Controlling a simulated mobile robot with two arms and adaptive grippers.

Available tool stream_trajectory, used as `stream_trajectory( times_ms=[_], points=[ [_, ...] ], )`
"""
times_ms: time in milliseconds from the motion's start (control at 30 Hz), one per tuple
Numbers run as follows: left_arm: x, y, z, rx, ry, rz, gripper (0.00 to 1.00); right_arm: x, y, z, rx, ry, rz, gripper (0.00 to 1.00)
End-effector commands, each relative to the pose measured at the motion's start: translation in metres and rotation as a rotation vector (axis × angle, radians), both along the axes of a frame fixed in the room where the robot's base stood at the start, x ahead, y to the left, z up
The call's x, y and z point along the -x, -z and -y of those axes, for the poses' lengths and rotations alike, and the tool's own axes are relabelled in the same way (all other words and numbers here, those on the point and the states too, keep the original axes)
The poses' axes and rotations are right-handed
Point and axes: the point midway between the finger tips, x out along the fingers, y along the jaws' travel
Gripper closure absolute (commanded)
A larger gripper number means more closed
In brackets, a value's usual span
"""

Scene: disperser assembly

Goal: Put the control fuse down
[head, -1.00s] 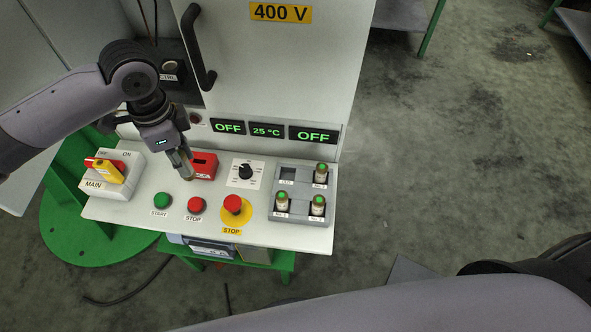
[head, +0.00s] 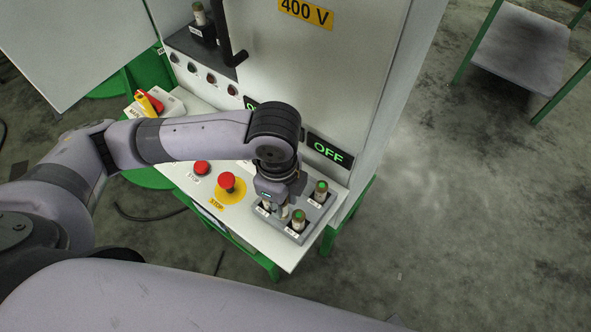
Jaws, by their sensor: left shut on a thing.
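My left gripper (head: 276,206) is over the left part of the grey fuse block (head: 317,216) on the right of the control panel. It is shut on a fuse, which the fingers mostly hide, so I cannot tell whether this fuse is seated or just above its slot. Two green-topped fuses stand upright in the block: one at the back right (head: 321,191) and one at the front right (head: 299,220). The back left slot is hidden behind my wrist. Another fuse (head: 200,14) stands in the black holder in the cabinet. My right gripper is not in view.
A red stop button (head: 202,168) and a red emergency stop (head: 227,182) on a yellow base stand left of the block. The cabinet door (head: 330,70) rises close behind. Open floor lies right.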

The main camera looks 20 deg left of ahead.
Motion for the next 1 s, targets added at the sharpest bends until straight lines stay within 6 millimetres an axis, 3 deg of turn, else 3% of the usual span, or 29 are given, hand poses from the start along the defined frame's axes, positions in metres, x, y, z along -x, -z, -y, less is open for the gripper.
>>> stream_trajectory(
  times_ms=[200,467,767,1000],
  points=[
    [-0.06,-0.001,-0.008,0.001,-0.005,0.002,1.0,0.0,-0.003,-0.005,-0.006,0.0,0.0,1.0],
    [-0.118,-0.001,-0.016,0.001,-0.002,0.0,1.0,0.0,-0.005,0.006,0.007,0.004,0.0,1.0],
    [-0.118,0.028,-0.017,0.001,0.002,-0.003,1.0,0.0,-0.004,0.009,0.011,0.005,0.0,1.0],
    [-0.118,0.064,-0.017,0.001,0.002,-0.002,1.0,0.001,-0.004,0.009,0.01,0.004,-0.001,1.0]
  ],
)
